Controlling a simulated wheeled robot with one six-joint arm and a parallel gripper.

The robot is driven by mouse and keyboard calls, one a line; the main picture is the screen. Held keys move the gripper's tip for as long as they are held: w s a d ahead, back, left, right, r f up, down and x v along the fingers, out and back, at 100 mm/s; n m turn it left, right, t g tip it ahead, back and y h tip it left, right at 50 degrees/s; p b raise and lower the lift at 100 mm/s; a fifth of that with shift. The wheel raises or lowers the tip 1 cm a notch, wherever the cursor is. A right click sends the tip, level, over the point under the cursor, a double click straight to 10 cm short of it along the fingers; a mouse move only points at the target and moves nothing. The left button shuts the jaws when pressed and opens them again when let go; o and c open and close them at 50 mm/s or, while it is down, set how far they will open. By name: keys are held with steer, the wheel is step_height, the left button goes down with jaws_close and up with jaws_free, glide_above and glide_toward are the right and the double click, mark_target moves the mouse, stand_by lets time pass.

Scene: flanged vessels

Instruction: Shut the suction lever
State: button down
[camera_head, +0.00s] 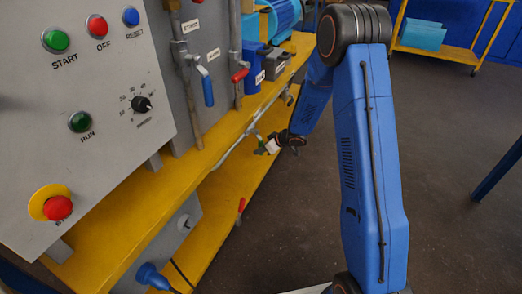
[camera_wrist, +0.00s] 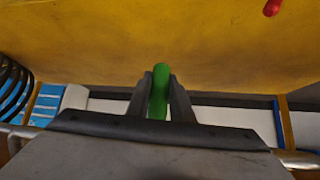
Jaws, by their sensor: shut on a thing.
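A green lever handle (camera_wrist: 159,88) stands between the two dark fingers of my gripper (camera_wrist: 160,92) in the wrist view. The fingers are shut on it. In the head view my gripper (camera_head: 272,146) is at the far end of my blue arm, beside the yellow frame, with a bit of the green lever handle (camera_head: 259,151) showing at its tip. The lever's pivot and valve body are mostly hidden there. No label naming the suction lever is readable.
A grey control panel (camera_head: 85,110) with buttons is at left. A blue-handled lever (camera_head: 208,90) and a red-handled lever (camera_head: 240,75) hang from pipes above the yellow shelf (camera_head: 130,215). Another red handle (camera_head: 241,205) is lower down. The dark floor (camera_head: 455,130) at right is mostly clear.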

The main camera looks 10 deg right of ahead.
steer(key=c, duration=1.6)
jaws_free()
steer(key=shift+o, duration=0.2)
steer(key=v, duration=1.7)
steer(key=shift+s, duration=0.2)
steer(key=shift+r, duration=0.15)
